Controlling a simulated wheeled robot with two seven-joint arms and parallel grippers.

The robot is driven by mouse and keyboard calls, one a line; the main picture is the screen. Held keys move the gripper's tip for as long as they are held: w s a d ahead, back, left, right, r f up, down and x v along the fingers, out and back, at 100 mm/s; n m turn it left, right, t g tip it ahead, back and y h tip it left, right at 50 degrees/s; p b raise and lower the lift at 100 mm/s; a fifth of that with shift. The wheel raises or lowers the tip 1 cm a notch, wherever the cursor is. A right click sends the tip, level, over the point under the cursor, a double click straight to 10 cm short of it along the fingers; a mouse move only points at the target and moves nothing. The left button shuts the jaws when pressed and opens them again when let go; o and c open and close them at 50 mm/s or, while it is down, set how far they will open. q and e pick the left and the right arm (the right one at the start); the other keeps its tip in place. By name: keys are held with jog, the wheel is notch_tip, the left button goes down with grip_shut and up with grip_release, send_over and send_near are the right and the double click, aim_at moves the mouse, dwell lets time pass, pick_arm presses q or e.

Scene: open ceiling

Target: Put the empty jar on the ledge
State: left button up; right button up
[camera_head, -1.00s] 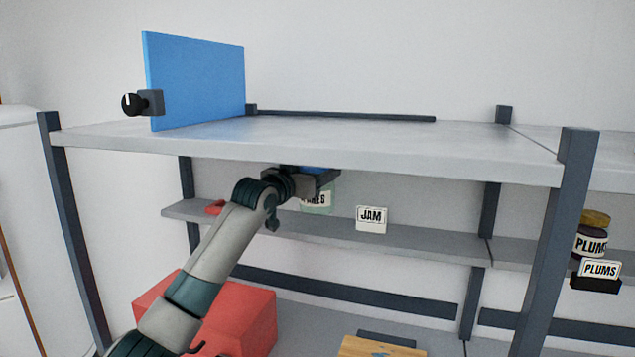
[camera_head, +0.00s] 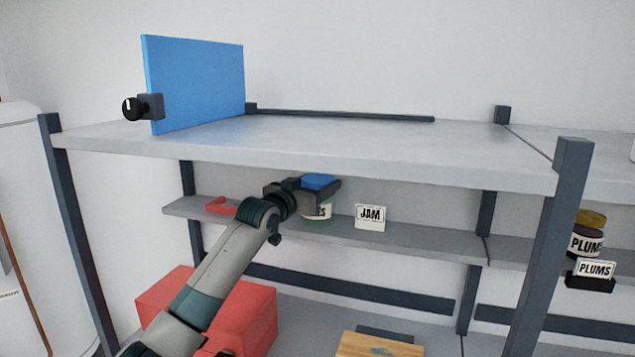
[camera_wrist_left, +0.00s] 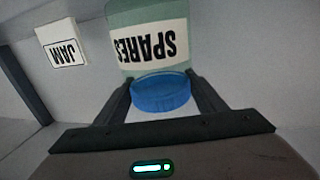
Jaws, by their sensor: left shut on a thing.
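The jar (camera_head: 318,210) is pale green and see-through, with a blue lid (camera_head: 320,181) and a label reading SPARES. My left gripper (camera_head: 318,189) is shut on the jar at its lid end, under the top shelf. In the left wrist view the two fingers flank the blue lid (camera_wrist_left: 160,93), and the label on the jar (camera_wrist_left: 153,45) appears upside down. The grey ledge (camera_head: 430,240) runs along the back behind and below the gripper. The jar is at the ledge, but I cannot tell whether its base touches. My right gripper is not in view.
A JAM card (camera_head: 370,216) stands right of the jar, and a red object (camera_head: 221,205) lies left of it on the ledge. The top shelf (camera_head: 330,150) overhangs close above. A red box (camera_head: 245,315) sits below. A plums jar (camera_head: 587,240) is at far right.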

pick_arm(q)
jog(key=o, duration=1.8)
jog(key=shift+f, duration=0.1)
jog(key=shift+s, duration=0.1)
jog(key=shift+b+v, duration=2)
jog(key=shift+v, duration=3.95)
